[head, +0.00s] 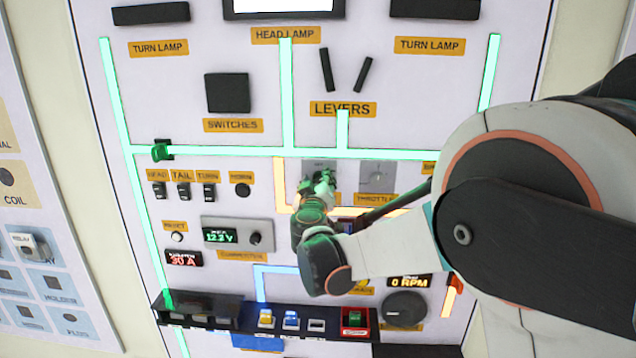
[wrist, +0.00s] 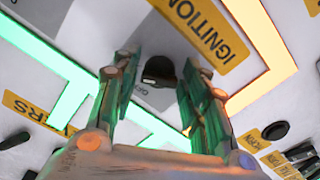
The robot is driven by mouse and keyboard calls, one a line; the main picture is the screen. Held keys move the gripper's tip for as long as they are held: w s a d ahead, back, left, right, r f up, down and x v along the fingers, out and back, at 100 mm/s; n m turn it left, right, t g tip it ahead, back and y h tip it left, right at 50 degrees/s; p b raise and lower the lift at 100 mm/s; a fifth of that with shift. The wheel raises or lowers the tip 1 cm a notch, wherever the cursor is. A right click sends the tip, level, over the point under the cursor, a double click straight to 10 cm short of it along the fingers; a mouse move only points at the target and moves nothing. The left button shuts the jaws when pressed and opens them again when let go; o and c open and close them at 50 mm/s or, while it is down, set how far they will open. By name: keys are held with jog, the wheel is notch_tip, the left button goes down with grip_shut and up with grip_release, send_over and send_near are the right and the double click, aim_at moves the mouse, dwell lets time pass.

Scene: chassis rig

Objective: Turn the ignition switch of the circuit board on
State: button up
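The ignition switch (wrist: 160,70) is a small black knob on a grey plate, beside an orange IGNITION label (wrist: 207,32) in the wrist view. My gripper (wrist: 158,82) is open, with one green-lit finger on each side of the switch and visible gaps between. I cannot tell how deep the fingertips reach or whether they touch the plate. In the head view my gripper (head: 322,184) is in front of the grey ignition plate (head: 313,165) on the circuit board (head: 230,180). There it hides the switch and most of its label.
A throttle plate (head: 377,177) sits just right of the gripper. A green-lit lever (head: 162,152), small toggles (head: 183,190) and a voltage display (head: 220,236) lie to the left. A black ledge with coloured blocks (head: 290,319) sticks out below. My arm covers the board's right side.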

dwell(0.3)
jog(key=s, duration=1.2)
jog(key=shift+a, duration=0.2)
